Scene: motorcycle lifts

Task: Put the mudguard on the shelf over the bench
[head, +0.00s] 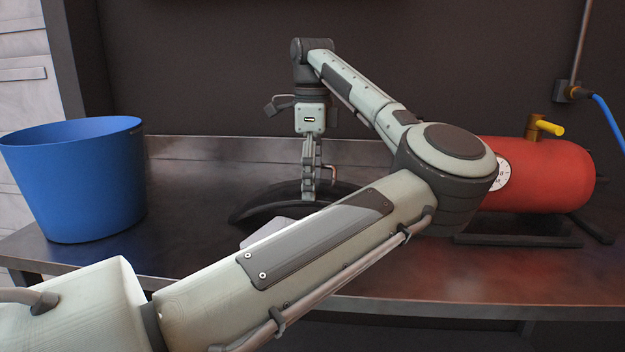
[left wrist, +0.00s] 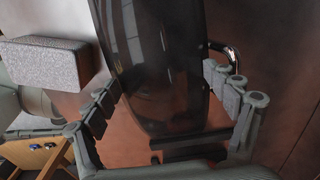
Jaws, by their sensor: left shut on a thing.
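The mudguard (head: 262,204) is a black curved piece on the bench (head: 400,262), partly hidden behind my left forearm. In the left wrist view the mudguard (left wrist: 160,60) is a dark, glossy band running between the fingers. My left gripper (head: 311,192) points down at it, and in the left wrist view the left gripper (left wrist: 163,82) has a finger on each side of it, shut on it. The mudguard looks to be at bench level; I cannot tell whether it touches the top. The shelf over the bench is not clearly in view. My right gripper is not in view.
A blue bucket (head: 80,180) stands at the bench's left end. A red tank (head: 545,172) with a yellow-handled valve (head: 545,127) stands at the right. A pale grey block (left wrist: 42,62) lies beside the mudguard. A bent metal rod (left wrist: 230,52) is near the right finger.

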